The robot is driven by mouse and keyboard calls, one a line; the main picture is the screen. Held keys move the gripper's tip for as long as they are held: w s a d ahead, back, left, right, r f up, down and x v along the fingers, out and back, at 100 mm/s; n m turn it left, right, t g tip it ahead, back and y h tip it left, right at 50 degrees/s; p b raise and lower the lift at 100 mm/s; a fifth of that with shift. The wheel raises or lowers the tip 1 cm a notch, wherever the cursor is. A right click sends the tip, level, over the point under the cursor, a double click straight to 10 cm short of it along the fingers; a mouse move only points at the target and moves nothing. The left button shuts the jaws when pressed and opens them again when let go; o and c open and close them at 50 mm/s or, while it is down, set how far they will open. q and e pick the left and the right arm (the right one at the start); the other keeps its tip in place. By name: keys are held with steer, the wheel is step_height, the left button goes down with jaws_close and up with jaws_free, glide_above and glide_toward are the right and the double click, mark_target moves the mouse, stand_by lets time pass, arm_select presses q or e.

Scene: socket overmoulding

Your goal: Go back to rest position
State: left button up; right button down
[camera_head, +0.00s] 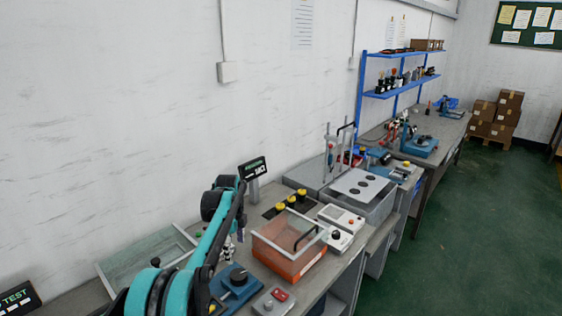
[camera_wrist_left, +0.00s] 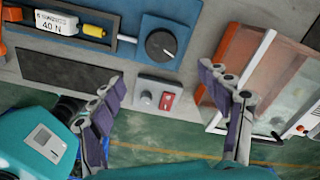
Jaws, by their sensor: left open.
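My left arm, teal and black, rises from the bottom left in the head view and bends down over the near bench (camera_head: 330,270). My left gripper (camera_head: 228,248) is small and partly hidden behind the arm there. In the left wrist view the left gripper (camera_wrist_left: 163,80) has its two purple-padded fingers wide apart, with nothing held between them. A small grey box with a red switch (camera_wrist_left: 158,93) shows between the fingers, apart from them. My right gripper is in neither view.
A blue device with a black knob (camera_head: 238,280) and an orange box with a clear lid (camera_head: 288,250) stand near the left gripper. A white wall is behind; green floor (camera_head: 460,240) is clear on the right.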

arm_select(q)
steer(key=s+d+r+n+t, duration=0.1)
steer(key=s+r+n+t, duration=0.1)
steer(key=s+r+n, duration=0.5)
steer(key=s+d+r+n+t, duration=0.1)
steer(key=s+r+n+t, duration=0.15)
steer(key=s, duration=0.95)
steer(key=s+f+n+t, duration=0.1)
steer(key=s+f+n, duration=0.2)
steer(key=s+n, duration=0.2)
steer(key=s+f+n+t+b, duration=0.1)
steer(key=s+f+n, duration=0.3)
steer(key=s, duration=0.8)
steer(key=shift+s+d+n, duration=0.25)
steer(key=shift+d+n, duration=0.2)
steer(key=shift+n, duration=0.3)
steer(key=shift+w, duration=0.1)
